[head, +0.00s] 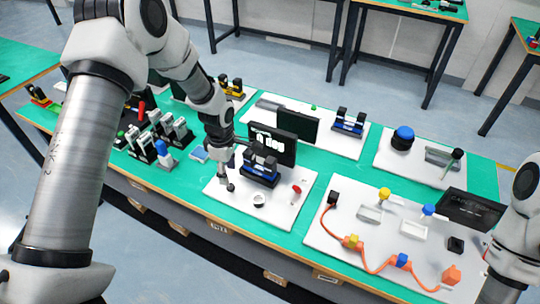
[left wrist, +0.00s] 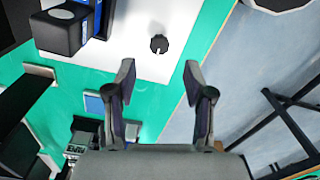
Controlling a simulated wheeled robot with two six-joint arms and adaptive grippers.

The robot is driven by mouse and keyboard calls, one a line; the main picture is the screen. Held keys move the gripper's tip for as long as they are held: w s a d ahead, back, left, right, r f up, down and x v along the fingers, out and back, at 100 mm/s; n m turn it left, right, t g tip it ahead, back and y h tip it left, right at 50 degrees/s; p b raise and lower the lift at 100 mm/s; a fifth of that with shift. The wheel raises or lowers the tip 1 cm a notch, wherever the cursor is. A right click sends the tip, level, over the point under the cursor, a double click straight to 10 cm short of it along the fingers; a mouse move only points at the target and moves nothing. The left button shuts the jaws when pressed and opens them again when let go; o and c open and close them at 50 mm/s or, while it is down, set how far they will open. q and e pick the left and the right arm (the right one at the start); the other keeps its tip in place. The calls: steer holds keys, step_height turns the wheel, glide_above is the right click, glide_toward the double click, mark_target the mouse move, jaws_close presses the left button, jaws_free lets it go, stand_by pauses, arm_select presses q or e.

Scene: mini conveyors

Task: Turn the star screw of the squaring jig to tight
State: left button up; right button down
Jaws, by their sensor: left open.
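The squaring jig (head: 262,166), a black and blue block, stands on a white board (head: 222,195) in the head view. Its dark body shows at the upper left of the left wrist view (left wrist: 62,30). A small dark round knob with a white mark, seemingly the star screw (left wrist: 158,43), is on the board near its corner; it also shows in the head view (head: 230,187). My left gripper (head: 229,163) hangs by the board's left side. In the left wrist view its open, empty fingers (left wrist: 158,70) lie either side of the knob's line, apart from it. My right gripper is out of view.
A dark display (head: 273,146) stands behind the jig. A white ring (head: 258,200) and a red-handled piece (head: 296,189) lie on the same board. Black-and-grey devices (head: 160,135) crowd the left. A board with an orange cable (head: 328,228) lies to the right.

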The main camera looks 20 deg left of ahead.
mark_target(229, 186)
arm_select(q)
steer(key=shift+w+r+n, duration=0.3)
steer(key=shift+w+r, duration=0.25)
steer(key=shift+r, duration=0.2)
steer(key=shift+s+a+f+p, duration=0.1)
steer(key=shift+s+f+p, duration=0.25)
steer(key=shift+s+f, duration=0.45)
steer(key=f, duration=0.4)
steer(key=f+p, duration=0.1)
steer(key=f, duration=0.1)
steer(key=shift+w, duration=0.35)
steer(key=shift+s+r, duration=0.15)
steer(key=shift+s, duration=0.05)
steer(key=shift+c, duration=0.4)
jaws_close()
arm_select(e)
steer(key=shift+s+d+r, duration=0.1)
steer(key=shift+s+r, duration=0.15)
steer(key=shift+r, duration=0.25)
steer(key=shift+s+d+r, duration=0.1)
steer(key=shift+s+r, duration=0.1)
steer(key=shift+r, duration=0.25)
